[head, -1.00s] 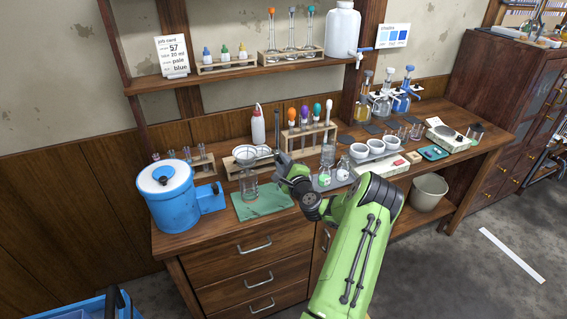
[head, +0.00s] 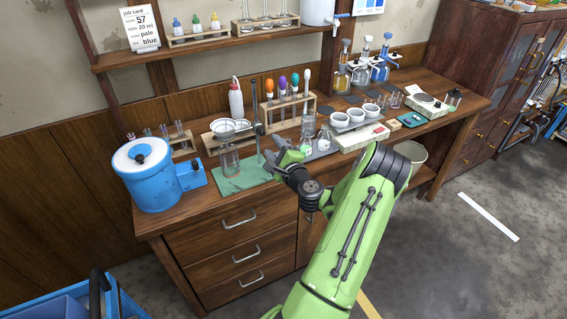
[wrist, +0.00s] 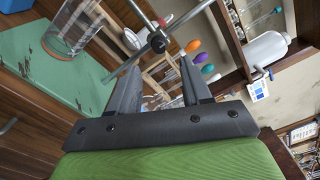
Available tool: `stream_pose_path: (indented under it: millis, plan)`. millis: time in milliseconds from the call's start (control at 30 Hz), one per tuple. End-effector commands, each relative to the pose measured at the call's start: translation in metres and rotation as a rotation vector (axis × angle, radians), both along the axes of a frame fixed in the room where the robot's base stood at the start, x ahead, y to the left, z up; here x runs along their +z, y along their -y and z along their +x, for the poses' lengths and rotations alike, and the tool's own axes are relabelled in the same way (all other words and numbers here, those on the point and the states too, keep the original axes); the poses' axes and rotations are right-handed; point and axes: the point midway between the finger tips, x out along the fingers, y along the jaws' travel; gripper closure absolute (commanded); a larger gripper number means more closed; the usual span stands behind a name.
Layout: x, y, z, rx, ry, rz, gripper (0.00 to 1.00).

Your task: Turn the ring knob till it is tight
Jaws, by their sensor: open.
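The ring knob appears to be the dark round piece (wrist: 158,43) where metal rods cross on the stand in the wrist view. It sits just beyond my open fingertips, roughly centred between them; I cannot tell whether they touch it. The stand's upright rod (head: 257,140) rises from the green mat in the head view. My gripper (head: 276,150) is right of and in front of this rod; its jaws (wrist: 158,68) are open and look empty. A glass vessel (head: 229,161) stands on the green mat (head: 243,182) left of the rod; it also shows in the wrist view (wrist: 74,28).
A test tube rack (head: 284,110) with coloured droppers stands behind the stand, near a wash bottle (head: 236,98). A blue lidded tub (head: 153,180) is at left. Flasks (head: 324,138) and white cups (head: 355,114) crowd the right. The bench front edge is close below the gripper.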

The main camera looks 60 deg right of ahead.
Motion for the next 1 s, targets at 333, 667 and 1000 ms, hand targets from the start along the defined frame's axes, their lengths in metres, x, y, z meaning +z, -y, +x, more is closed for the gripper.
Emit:
stream_pose_path:
  millis: [333,667,1000]
  plan:
    - [-0.002,-0.037,-0.064,0.000,-0.001,0.001,0.52]
    - [0.000,-0.040,-0.067,0.001,-0.001,-0.002,0.52]
    - [0.000,-0.041,-0.066,0.003,-0.001,-0.003,0.52]
